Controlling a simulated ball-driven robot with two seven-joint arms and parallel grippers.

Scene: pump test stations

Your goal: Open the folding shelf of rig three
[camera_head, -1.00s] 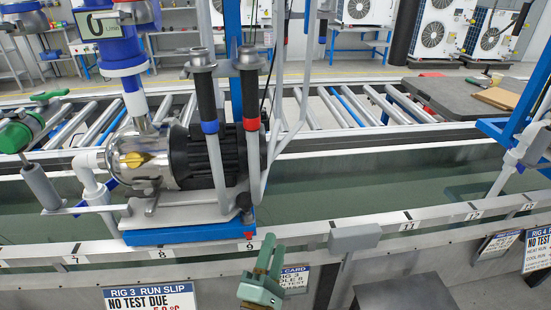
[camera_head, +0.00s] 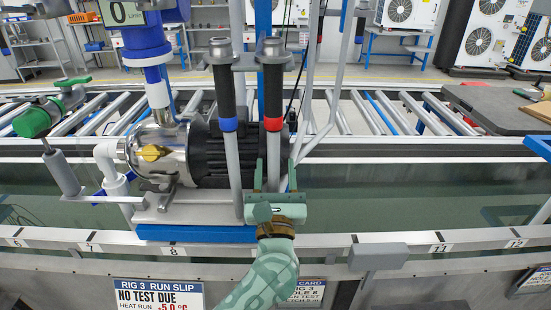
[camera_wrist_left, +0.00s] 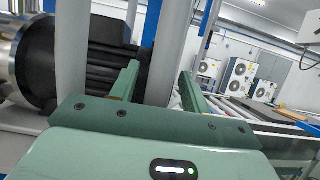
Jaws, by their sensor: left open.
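My left gripper (camera_head: 274,178) reaches up from the bottom of the head view, over the front rail. Its green fingers are apart, one on each side of the lower grey tube of the red-collared handle (camera_head: 273,105) in the head view. The left wrist view shows the open fingers (camera_wrist_left: 158,85) with a grey tube (camera_wrist_left: 165,50) behind and between them; contact cannot be told. Rig three's pump (camera_head: 205,150) stands behind, left of the fingers. I cannot clearly identify the folding shelf; a grey box-like bracket (camera_head: 378,257) sits on the front rail, right of my arm. My right gripper is out of view.
A blue-collared handle (camera_head: 228,105) stands just left of the red one. The numbered front rail (camera_head: 460,244) runs across, above a run slip sign (camera_head: 158,294). The water trough (camera_head: 400,190) is clear to the right. A roller conveyor (camera_head: 380,112) lies behind.

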